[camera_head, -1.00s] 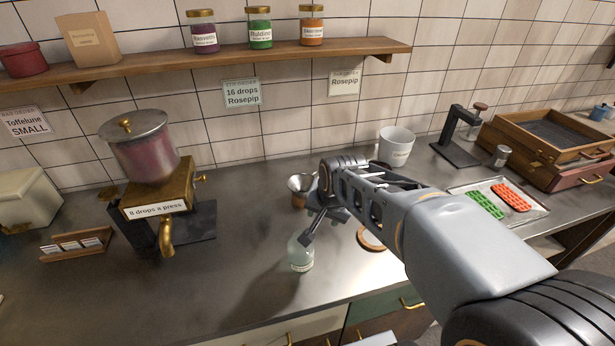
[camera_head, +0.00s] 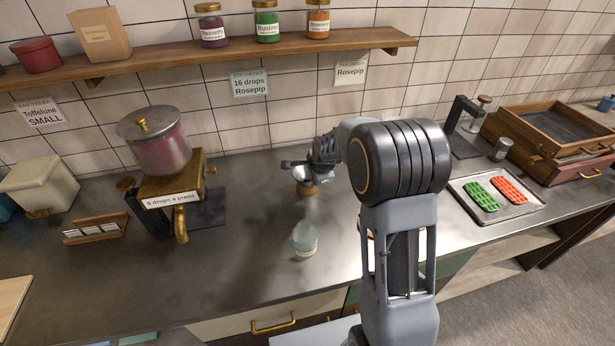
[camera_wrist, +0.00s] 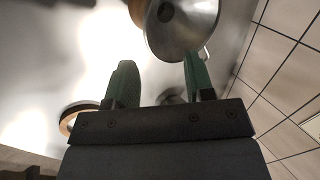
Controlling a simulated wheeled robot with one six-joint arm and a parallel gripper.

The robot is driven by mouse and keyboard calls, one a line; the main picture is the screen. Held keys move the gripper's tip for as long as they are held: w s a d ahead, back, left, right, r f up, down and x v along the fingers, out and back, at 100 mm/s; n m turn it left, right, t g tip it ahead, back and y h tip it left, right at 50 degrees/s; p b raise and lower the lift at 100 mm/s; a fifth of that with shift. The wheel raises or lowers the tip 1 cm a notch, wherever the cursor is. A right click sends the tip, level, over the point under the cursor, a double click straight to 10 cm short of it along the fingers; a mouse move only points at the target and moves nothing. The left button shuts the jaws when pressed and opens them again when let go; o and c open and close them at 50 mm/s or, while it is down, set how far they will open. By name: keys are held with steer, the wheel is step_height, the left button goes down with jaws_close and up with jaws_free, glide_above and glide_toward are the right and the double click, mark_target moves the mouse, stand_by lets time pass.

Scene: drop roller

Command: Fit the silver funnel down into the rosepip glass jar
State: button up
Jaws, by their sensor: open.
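The silver funnel (camera_head: 302,174) sits in a small wooden stand (camera_head: 308,190) on the counter, towards the wall. In the wrist view the funnel (camera_wrist: 180,38) shows its wide mouth just beyond my fingertips, nearer the right finger. My gripper (camera_wrist: 158,75) is open with nothing between its green-padded fingers. In the head view, my gripper (camera_head: 290,164) is beside and just above the funnel, partly hiding it. The pale, clear glass jar (camera_head: 305,240) stands upright on the counter, nearer the front edge. Its label is too small to read.
The dispenser (camera_head: 162,158) with pink contents stands on the left, its brass spout over the counter. A tray (camera_head: 520,206) with green and red moulds lies at right. A shelf (camera_head: 200,62) with jars hangs above. The counter left of the glass jar is clear.

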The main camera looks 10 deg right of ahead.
mark_target(301, 174)
steer(key=shift+p+x, duration=0.8)
steer(key=shift+x, duration=2.05)
steer(key=shift+a, duration=0.15)
steer(key=shift+c, duration=0.2)
jaws_close()
